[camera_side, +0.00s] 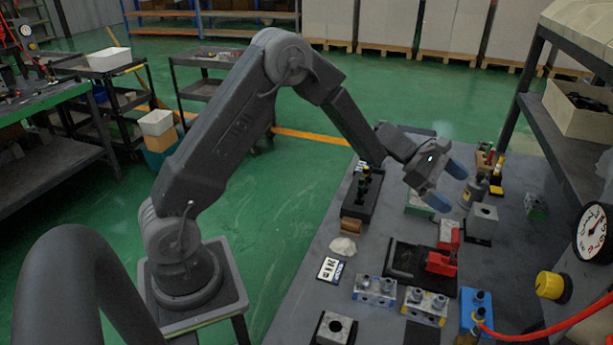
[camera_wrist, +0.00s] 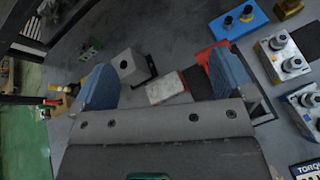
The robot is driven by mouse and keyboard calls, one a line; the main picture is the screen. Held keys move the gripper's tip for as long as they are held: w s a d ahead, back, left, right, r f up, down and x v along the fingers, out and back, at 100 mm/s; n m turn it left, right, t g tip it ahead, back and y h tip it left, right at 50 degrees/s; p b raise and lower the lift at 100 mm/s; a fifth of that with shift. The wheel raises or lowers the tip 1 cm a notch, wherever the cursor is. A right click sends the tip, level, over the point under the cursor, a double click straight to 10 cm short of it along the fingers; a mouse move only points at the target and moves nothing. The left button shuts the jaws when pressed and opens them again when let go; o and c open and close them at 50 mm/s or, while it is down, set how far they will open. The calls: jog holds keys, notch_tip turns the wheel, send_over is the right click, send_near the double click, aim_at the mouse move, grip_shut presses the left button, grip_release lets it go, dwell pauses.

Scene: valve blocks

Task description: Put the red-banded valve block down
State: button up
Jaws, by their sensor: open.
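A red-jawed vise (camera_side: 441,263) on a dark base lies below the gripper, partly hidden in the wrist view.
A blue two-knob block (camera_side: 474,310) stands near the front right. A grey cube with a hole (camera_side: 484,213) sits on a dark plate near the gripper. A black rack (camera_side: 361,202) stands left. A gauge (camera_side: 592,232) and red hose (camera_side: 550,330) are at the right.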

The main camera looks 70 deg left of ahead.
jog(key=s+d+r+m+g+y, duration=0.2)
jog(key=s+r+m, duration=0.4)
jog(key=s, duration=0.3)
jog(key=s+d+r+m+g+y, duration=0.1)
jog(key=s+d+r+m+g, duration=0.15)
jog(key=s+r+m, duration=0.6)
jog(key=s+a+f+m+t+y, duration=0.1)
jog(key=s+a+m+y, duration=0.2)
jog(key=s, duration=0.6)
jog(key=s+a+f+m+t+y, duration=0.1)
jog(key=s+a+m+y, duration=0.2)
jog(key=s, duration=0.6)
jog(key=shift+a+f+m+t+y, duration=0.2)
jog(key=shift+f+m+t+y, duration=0.15)
jog(key=shift+m+y, duration=0.35)
